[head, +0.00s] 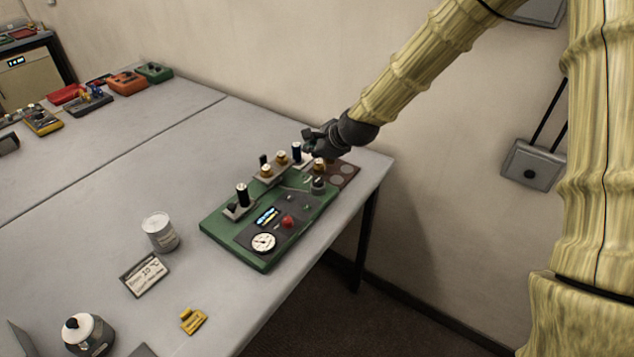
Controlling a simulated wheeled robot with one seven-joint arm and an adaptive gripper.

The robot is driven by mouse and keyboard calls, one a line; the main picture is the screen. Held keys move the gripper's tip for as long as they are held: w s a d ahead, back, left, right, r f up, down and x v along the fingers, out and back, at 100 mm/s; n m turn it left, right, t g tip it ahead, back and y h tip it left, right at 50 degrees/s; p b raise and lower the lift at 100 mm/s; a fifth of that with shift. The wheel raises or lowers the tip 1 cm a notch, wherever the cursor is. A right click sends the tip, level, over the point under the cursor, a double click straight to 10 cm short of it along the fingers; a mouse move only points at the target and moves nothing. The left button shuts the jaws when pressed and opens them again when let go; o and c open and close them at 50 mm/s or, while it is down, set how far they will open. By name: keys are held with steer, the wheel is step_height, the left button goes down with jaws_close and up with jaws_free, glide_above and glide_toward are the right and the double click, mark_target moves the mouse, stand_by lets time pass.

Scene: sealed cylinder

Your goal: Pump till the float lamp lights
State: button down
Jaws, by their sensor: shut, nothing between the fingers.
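A green board (265,256) lies on the grey table near its right edge. It carries a white round gauge (264,242), a red button (288,221), a small lit blue and yellow display (267,215), black upright cylinders (242,195) and several brass knobs (266,171). I cannot tell which part is the pump or the float lamp. My gripper (311,146) is shut and empty. It is over the board's far end, close to a dark blue cylinder (296,152) and a brass knob (319,165). Contact cannot be made out.
Other coloured devices (127,83) sit at the far left. The wall is close behind the table.

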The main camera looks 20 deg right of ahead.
steer(key=shift+s+f+b, duration=0.65)
steer(key=shift+f, duration=0.15)
steer(key=b, duration=0.2)
glide_above(315, 181)
step_height(315, 181, down, 4)
steer(key=shift+w+f, duration=0.1)
steer(key=shift+w, duration=0.05)
steer(key=shift+s+d+f, duration=0.1)
steer(key=shift+s+f, duration=0.05)
steer(key=shift+s, duration=0.1)
steer(key=shift+w+f, duration=0.1)
steer(key=shift+w, duration=0.05)
steer(key=shift+f+b, duration=0.1)
steer(key=shift+b, duration=0.2)
steer(key=shift+f, duration=0.3)
